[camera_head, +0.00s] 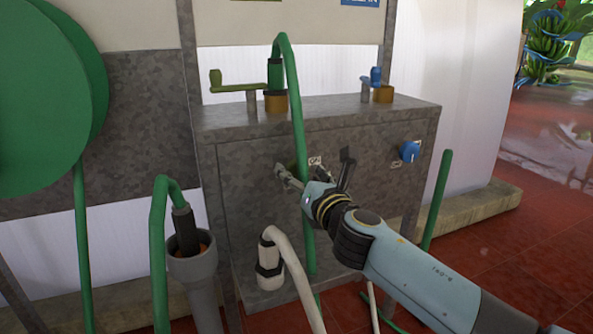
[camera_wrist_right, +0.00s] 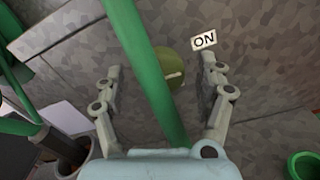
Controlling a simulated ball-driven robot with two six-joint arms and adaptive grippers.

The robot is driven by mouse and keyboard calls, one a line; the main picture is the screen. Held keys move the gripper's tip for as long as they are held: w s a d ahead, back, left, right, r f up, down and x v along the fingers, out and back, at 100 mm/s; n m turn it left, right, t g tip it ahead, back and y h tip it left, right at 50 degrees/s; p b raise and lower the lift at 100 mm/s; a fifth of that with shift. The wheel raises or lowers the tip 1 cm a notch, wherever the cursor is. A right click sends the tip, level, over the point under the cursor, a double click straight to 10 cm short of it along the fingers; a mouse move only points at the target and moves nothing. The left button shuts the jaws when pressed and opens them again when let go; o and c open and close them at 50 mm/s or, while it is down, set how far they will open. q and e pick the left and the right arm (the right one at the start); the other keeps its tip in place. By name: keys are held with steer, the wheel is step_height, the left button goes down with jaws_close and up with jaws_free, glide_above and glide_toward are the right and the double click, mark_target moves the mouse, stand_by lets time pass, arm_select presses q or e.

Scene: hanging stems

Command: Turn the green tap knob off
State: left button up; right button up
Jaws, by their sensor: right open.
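The green tap knob (camera_wrist_right: 176,66) is round and olive green on the front of the grey metal box (camera_head: 235,165). A pale mark shows on its face. A white "ON" label (camera_wrist_right: 204,40) is at its upper right in the right wrist view. My right gripper (camera_head: 284,178) is open at the box front; in the wrist view its fingers (camera_wrist_right: 160,68) stand either side of the knob. A green hose (camera_wrist_right: 148,75) runs between the fingers in front of the knob and hides its left part. I cannot tell whether the fingers touch the knob. My left gripper is not in view.
A blue knob (camera_head: 409,151) is on the right of the box front. A green lever tap (camera_head: 240,87) and a blue tap (camera_head: 376,76) stand on top. A white hose (camera_head: 295,262) hangs below. A grey pipe (camera_head: 195,285) stands at the lower left.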

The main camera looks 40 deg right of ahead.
steer(key=shift+x, duration=1.3)
steer(key=c, duration=1.2)
